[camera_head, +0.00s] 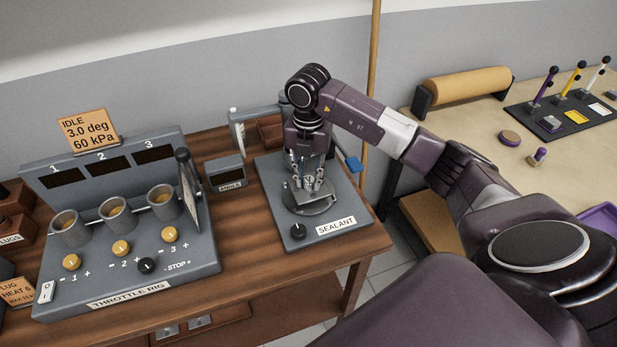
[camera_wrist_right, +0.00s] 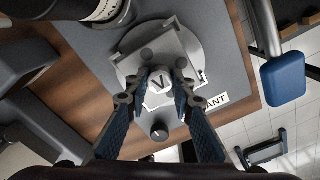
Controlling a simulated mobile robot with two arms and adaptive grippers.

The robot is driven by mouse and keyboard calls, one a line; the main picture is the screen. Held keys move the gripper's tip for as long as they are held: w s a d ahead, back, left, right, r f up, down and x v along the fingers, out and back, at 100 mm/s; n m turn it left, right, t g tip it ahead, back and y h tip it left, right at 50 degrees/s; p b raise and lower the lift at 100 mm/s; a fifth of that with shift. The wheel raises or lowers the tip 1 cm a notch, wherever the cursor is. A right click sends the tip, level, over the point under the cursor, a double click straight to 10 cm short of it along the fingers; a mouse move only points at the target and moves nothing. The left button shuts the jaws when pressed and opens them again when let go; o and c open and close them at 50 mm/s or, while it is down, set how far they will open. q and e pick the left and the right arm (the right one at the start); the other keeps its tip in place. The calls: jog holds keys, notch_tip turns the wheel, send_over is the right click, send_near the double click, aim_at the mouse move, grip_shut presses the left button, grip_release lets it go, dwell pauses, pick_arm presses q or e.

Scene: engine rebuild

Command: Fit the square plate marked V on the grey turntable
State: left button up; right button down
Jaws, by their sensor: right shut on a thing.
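The grey turntable (camera_head: 326,208) sits on the sealant station at the right end of the wooden bench. My right gripper (camera_head: 311,184) points down over it and is shut on the raised middle of the square plate, which bears a V; it also shows in the right wrist view (camera_wrist_right: 158,84). The grey square plate (camera_wrist_right: 178,46) lies over the pale round turntable (camera_wrist_right: 203,50) in that view. The fingers hide part of the plate, and I cannot tell whether it touches the turntable or is seated. My left gripper is not in view.
The station has a black knob (camera_head: 298,231) and a SEALANT label (camera_head: 336,227) in front. A blue paddle (camera_head: 354,164) stands at its right. The throttle rig (camera_head: 125,250) is on the left. A second table (camera_head: 465,130) stands at the right.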

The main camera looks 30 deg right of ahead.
jog(key=shift+f+b, duration=0.5)
jog(key=shift+f, duration=0.2)
dwell(1.1)
jog(key=c, duration=1.6)
grip_release()
jog(key=shift+r+p, duration=2.65)
jog(key=shift+r, duration=1.1)
